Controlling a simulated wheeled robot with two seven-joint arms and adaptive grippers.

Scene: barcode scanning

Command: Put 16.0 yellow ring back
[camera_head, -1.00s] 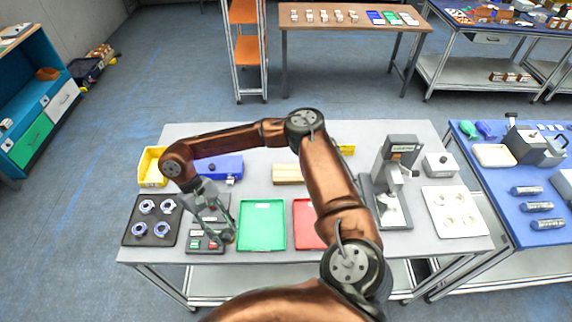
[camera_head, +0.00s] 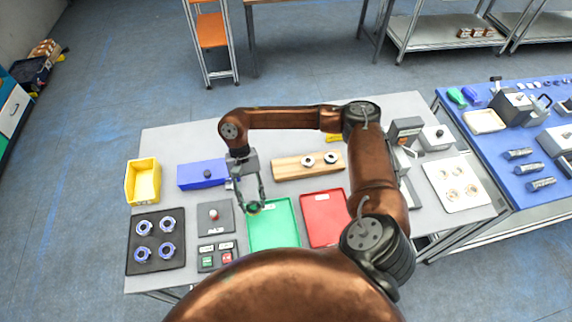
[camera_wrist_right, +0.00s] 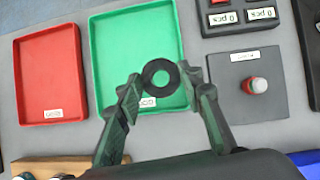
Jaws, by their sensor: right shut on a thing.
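My right gripper (camera_head: 252,207) is shut on a small dark ring (camera_wrist_right: 161,74), held between its fingertips over the green tray. The ring looks black in the right wrist view, and I see no yellow on it. The green tray (camera_head: 275,235) is below, with a label partly hidden behind the ring. A wooden block (camera_head: 290,171) behind the trays carries two rings (camera_head: 309,161) on its right part. Its left part looks bare. My left gripper is not in view.
A red tray (camera_head: 325,222) is right of the green one. A button box (camera_head: 214,216) and counter panel (camera_head: 216,256) stand left. A black tray (camera_head: 155,258) holds several ring parts. A blue box (camera_head: 190,176) and yellow bin (camera_head: 143,180) are behind them.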

